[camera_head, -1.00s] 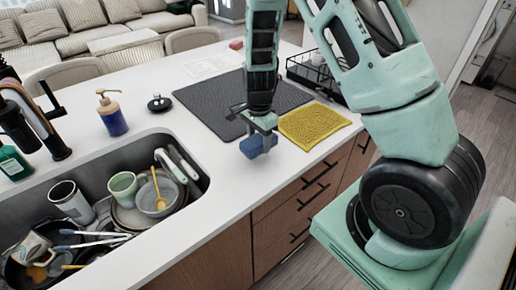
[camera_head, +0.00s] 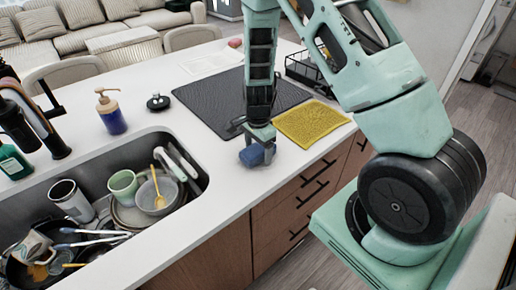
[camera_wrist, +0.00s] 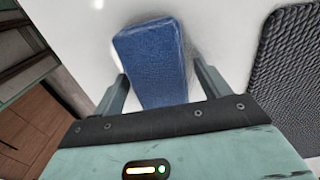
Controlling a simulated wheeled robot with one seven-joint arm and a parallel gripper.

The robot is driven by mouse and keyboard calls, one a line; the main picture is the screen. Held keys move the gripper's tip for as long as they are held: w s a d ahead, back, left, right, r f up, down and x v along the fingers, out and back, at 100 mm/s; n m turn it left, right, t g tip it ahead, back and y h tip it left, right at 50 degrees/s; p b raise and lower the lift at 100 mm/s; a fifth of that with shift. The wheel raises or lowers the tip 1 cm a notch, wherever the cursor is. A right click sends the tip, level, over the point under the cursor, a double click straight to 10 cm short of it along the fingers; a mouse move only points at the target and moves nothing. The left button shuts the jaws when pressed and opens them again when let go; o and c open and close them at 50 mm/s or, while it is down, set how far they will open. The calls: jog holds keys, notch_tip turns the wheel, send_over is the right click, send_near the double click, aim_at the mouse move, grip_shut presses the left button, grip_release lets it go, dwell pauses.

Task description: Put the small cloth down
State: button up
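The small cloth, a blue folded block (camera_head: 254,155), rests on the white counter near its front edge, left of the yellow cloth. In the wrist view the blue cloth (camera_wrist: 158,62) lies between my two fingers, tilted slightly, with narrow gaps beside it. My gripper (camera_head: 258,140) points down over it, low at the counter; in the wrist view my gripper (camera_wrist: 162,85) looks open, one finger on each side of the cloth. The cloth's underside is hidden.
A yellow textured cloth (camera_head: 311,123) lies right of the gripper. A dark mat (camera_head: 205,98) lies behind, with a black rack (camera_head: 312,70) beyond. The sink (camera_head: 85,172) with dishes and a soap bottle (camera_head: 111,112) are left. Bare counter (camera_head: 205,160) lies between sink and cloth.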

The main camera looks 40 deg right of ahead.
aim_at(258, 147)
notch_tip(258, 147, up, 12)
jog(key=b, duration=0.2)
jog(key=s+a+r+n+y, duration=0.1)
jog(key=s+a+r+n, duration=0.3)
jog(key=a, duration=0.4)
jog(key=s+a+r+n, duration=0.1)
jog(key=s+a+n, duration=0.3)
jog(key=a+n, duration=0.3)
jog(key=s+a+r+n, duration=0.2)
jog(key=s+a+n, duration=0.2)
jog(key=s+n, duration=0.3)
jog(key=s+a+r+n, duration=0.2)
jog(key=s+a+n, duration=0.3)
jog(key=s+n, duration=0.2)
jog(key=shift+s+a, duration=0.25)
jog(key=shift+s, duration=0.9)
